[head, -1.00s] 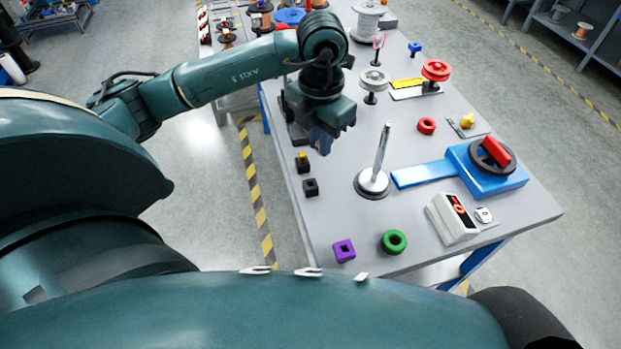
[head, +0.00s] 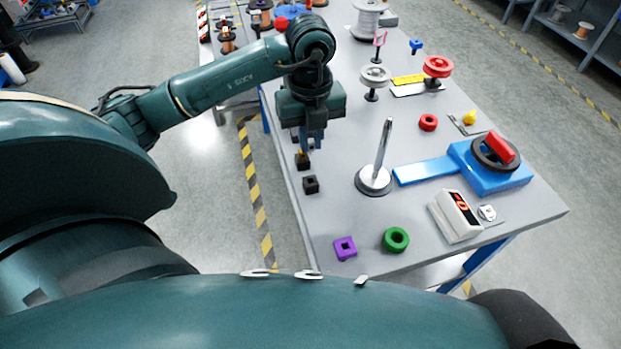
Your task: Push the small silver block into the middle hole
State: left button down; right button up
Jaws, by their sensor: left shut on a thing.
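Small black blocks stand in a row along the left table edge. The front one (head: 311,185) shows a dark opening in its top. The one behind it (head: 303,163) has something yellow at its top, and a further dark piece behind is mostly covered by my gripper. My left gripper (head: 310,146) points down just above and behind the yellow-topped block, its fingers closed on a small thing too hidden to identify. I cannot make out a small silver block for certain. Whether the gripper touches the block is unclear. My right gripper is out of view.
A silver post on a round base (head: 374,181) stands to the right of the blocks. A blue fixture with a red handle (head: 495,163), a white box (head: 456,216), a green ring (head: 396,239) and a purple square piece (head: 345,248) are nearby. Bare table lies between them.

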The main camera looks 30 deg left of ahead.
aim_at(310, 150)
pick_arm(q)
notch_tip(310, 150, down, 5)
jog(key=shift+r, duration=0.1)
notch_tip(310, 150, down, 4)
jog(key=shift+f, duration=0.3)
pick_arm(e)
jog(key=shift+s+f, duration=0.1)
pick_arm(q)
jog(key=shift+f, duration=0.1)
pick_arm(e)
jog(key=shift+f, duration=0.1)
pick_arm(q)
jog(key=shift+f, duration=0.15)
jog(key=c, duration=1.4)
grip_release()
jog(key=r, duration=1.3)
jog(key=shift+w+d+r, duration=0.15)
jog(key=shift+w+r, duration=0.05)
jog(key=shift+w, duration=0.05)
